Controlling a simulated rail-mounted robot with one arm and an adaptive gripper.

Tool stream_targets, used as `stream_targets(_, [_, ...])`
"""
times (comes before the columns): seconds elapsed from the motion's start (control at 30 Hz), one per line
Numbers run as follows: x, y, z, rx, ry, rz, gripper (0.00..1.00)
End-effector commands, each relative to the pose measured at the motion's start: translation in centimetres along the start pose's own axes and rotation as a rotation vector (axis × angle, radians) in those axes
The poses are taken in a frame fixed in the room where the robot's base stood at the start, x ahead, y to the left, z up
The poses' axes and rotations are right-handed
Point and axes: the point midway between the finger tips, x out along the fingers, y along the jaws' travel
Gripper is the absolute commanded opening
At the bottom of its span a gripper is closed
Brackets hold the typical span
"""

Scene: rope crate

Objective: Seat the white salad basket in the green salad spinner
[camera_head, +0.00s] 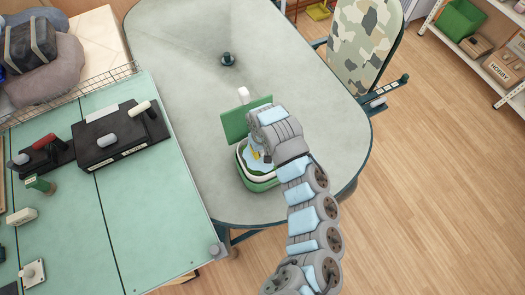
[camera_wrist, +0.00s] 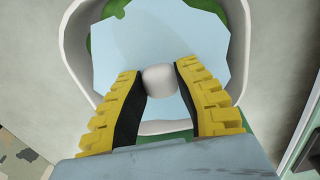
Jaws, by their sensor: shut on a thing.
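The green salad spinner (camera_head: 262,187) stands on the grey table, with a green panel (camera_head: 236,124) upright at its back. The white salad basket shows as a pale rim (camera_head: 242,168) at the spinner's mouth and as a curved white wall (camera_wrist: 74,45) in the wrist view. My gripper (camera_wrist: 160,82) points down into it, its yellow fingers shut on a round white knob (camera_wrist: 160,78) above a pale blue surface (camera_wrist: 155,40). Green shows inside and below the white wall. My arm hides the right side, and I cannot tell whether the basket sits fully down.
A green bench (camera_head: 150,210) with black devices (camera_head: 115,135) stands close on the left. A small dark post (camera_head: 228,60) stands farther back on the table (camera_head: 175,50). A camouflage-patterned chair (camera_head: 362,40) is at the back right. The table's right side is mostly clear.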

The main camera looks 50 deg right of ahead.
Motion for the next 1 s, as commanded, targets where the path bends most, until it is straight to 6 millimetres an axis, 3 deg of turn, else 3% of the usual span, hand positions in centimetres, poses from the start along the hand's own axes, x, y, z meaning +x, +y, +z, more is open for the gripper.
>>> stream_targets(1.0, [0.98,0.00,-0.02,0.000,0.000,0.000,0.00])
